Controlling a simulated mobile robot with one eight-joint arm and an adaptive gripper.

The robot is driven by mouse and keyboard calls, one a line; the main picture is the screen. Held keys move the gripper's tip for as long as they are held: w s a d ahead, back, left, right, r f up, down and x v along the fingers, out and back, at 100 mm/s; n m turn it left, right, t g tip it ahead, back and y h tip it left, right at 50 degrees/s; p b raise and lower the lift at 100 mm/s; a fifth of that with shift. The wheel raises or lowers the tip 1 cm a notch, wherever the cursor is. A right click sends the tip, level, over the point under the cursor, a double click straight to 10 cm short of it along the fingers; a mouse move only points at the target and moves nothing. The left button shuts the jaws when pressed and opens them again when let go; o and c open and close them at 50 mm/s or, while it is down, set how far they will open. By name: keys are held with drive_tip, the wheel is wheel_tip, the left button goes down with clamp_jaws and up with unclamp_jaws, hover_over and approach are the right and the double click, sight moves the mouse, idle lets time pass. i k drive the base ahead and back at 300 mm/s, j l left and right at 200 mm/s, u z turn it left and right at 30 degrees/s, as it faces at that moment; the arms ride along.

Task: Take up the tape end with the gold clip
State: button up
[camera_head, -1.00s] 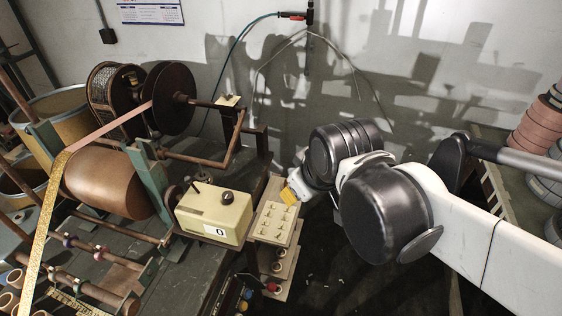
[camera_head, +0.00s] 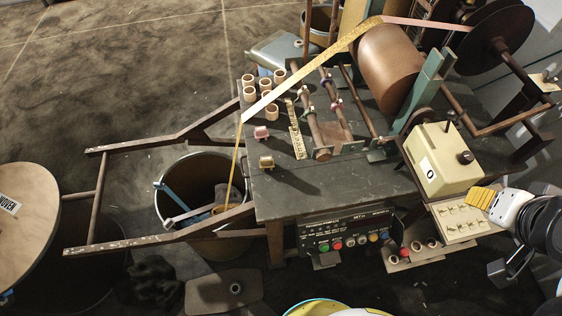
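A long yellow tape (camera_head: 310,70) runs from the pinkish strip at the dark reel (camera_head: 497,38), over the brown drum (camera_head: 390,65), across the table and down past its left edge. Its lower end drops toward an open bin (camera_head: 168,200) beside the table. A small gold-orange piece (camera_head: 226,208) shows at the bin by the tape's lower end; I cannot tell clearly that it is the clip. My gripper (camera_head: 487,198) is at the far right beside the pegged panel, far from that end.
The dark table (camera_head: 340,183) carries rods, several small cups (camera_head: 265,85) and a cream counter box (camera_head: 440,165). A button panel (camera_head: 350,238) hangs on its front. Brown rails (camera_head: 160,228) reach left over the bin. A round wooden top (camera_head: 25,215) stands at left. Floor at upper left is clear.

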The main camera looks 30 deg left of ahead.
sight(266, 162)
drive_tip(key=u, duration=1.75)
